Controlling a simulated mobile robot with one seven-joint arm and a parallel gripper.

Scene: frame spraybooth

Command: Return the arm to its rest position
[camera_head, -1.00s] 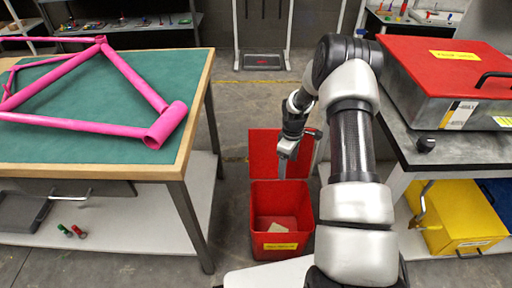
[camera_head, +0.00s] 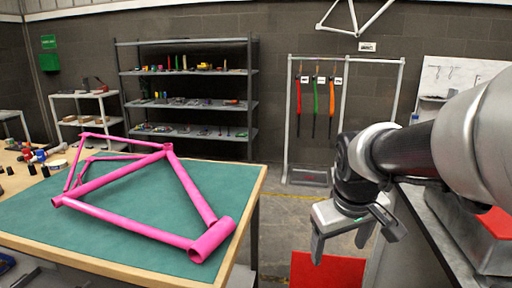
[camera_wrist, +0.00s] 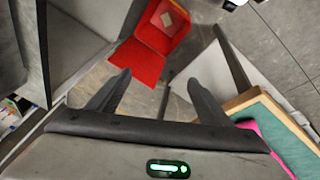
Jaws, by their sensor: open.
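My gripper (camera_head: 340,240) hangs from my raised arm at the right of the head view, fingers pointing down. It is open and holds nothing. In the wrist view its two fingers (camera_wrist: 155,95) stand well apart with only floor and a red bin (camera_wrist: 160,40) beyond them. In the head view the red bin's lid (camera_head: 325,272) shows at the bottom edge, below the gripper; the rest of the bin is out of that view.
A bench with a green mat (camera_head: 120,240) and a pink bicycle frame (camera_head: 135,215) stands left of my gripper. A grey bench with a red-lidded metal box (camera_head: 470,235) is at right, close under my arm. Shelves (camera_head: 190,100) and a rack (camera_head: 340,120) stand behind.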

